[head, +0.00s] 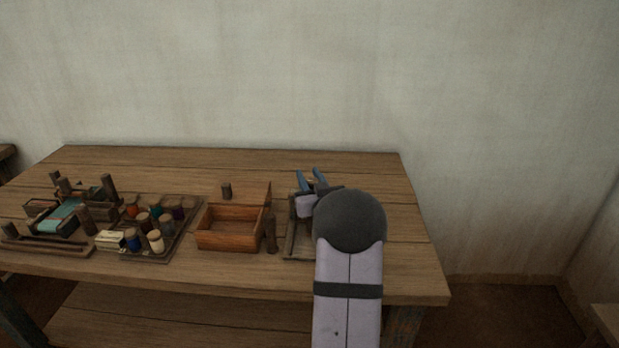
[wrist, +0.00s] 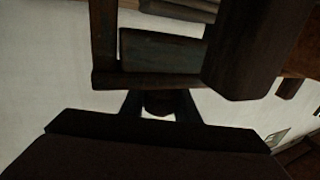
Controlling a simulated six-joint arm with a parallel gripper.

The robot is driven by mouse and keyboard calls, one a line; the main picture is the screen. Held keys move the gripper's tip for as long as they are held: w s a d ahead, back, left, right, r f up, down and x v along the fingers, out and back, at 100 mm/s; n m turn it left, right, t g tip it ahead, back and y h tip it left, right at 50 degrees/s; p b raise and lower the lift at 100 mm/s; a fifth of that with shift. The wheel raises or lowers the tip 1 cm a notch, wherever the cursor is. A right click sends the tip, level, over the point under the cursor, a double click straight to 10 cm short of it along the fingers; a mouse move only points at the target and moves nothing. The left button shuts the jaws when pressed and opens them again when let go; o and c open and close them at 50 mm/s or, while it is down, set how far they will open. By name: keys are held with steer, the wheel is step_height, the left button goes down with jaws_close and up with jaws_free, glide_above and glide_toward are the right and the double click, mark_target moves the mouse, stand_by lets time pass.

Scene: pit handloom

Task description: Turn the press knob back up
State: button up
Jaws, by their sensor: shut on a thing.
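My gripper (head: 311,178) is at the right part of the bench in the head view, with its blue fingers at the far side of the wooden press (head: 297,246). In the wrist view my gripper (wrist: 159,106) is shut on a small dark round knob (wrist: 158,102), with a finger on each side of it. The press frame (wrist: 105,50) shows dark beyond the fingers. The wrist picture is dim, so the knob's turn angle cannot be told. My arm hides much of the press in the head view.
An open wooden box (head: 230,237) with its lid raised stands left of the press. A dark post (head: 271,235) stands between them. A tray (head: 150,254) of several spools is farther left. The bench (head: 410,270) is clear to the right.

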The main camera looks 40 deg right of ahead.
steer(key=o, duration=1)
steer(key=shift+r, duration=0.15)
steer(key=shift+o, duration=0.2)
steer(key=shift+s, duration=0.1)
steer(key=shift+s+a, duration=0.25)
steer(key=shift+s, duration=0.15)
steer(key=b+v, duration=0.1)
steer(key=v, duration=0.5)
